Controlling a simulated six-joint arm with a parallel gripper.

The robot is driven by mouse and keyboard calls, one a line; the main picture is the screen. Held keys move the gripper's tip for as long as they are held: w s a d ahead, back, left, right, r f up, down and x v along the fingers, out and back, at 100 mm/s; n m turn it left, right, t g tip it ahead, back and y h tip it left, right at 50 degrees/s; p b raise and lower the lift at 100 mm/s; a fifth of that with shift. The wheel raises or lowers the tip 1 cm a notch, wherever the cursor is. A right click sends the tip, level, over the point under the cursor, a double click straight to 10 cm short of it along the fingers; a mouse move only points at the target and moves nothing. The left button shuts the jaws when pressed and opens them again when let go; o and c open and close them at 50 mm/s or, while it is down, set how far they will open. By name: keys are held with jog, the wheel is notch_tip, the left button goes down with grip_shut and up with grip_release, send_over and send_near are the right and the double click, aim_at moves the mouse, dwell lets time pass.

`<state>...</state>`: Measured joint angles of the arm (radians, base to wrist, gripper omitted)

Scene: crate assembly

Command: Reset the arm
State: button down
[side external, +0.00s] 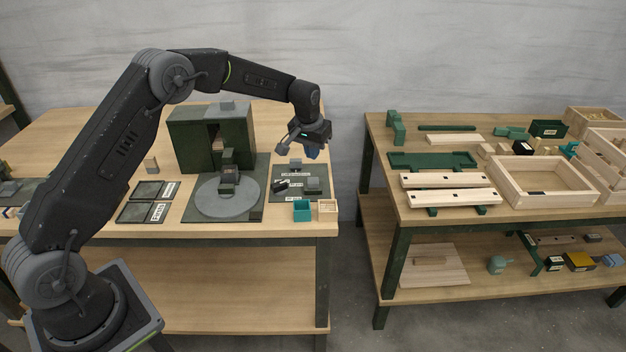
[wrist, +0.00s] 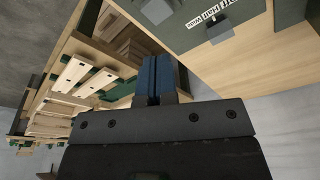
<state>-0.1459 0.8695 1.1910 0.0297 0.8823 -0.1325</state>
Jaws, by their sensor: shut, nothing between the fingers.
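My gripper (side external: 312,153) hangs above the right back part of the left table (side external: 110,130), with its blue fingers pointing down. In the wrist view, the blue fingers of my gripper (wrist: 155,78) are together with nothing between them. It is apart from the table and from the dark labelled mat (side external: 318,190) below it, which holds small grey blocks (side external: 313,185).
A dark green cabinet (side external: 185,140) and a grey round plate (side external: 228,207) stand left of my gripper. Teal (side external: 302,211) and wooden (side external: 327,209) boxes sit at the front edge. A gap separates the right table (side external: 480,225), which holds a wooden crate (side external: 545,205) and planks (side external: 450,198).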

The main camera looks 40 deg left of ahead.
jog(key=shift+r, duration=0.2)
jog(key=s+d+r+m+t, duration=0.1)
jog(key=s+d+r, duration=0.2)
jog(key=s+r, duration=0.55)
jog(key=s+d+r, duration=0.2)
jog(key=s+r, duration=0.5)
jog(key=r, duration=0.2)
jog(key=s+d+m+t, duration=0.1)
jog(key=s+d, duration=0.1)
jog(key=s, duration=0.9)
jog(key=s+d+m+t, duration=0.1)
jog(key=s+d, duration=0.1)
jog(key=s, duration=1)
jog(key=shift+s+r+h, duration=0.2)
jog(key=shift+h, duration=0.1)
jog(key=c, duration=1.8)
grip_release()
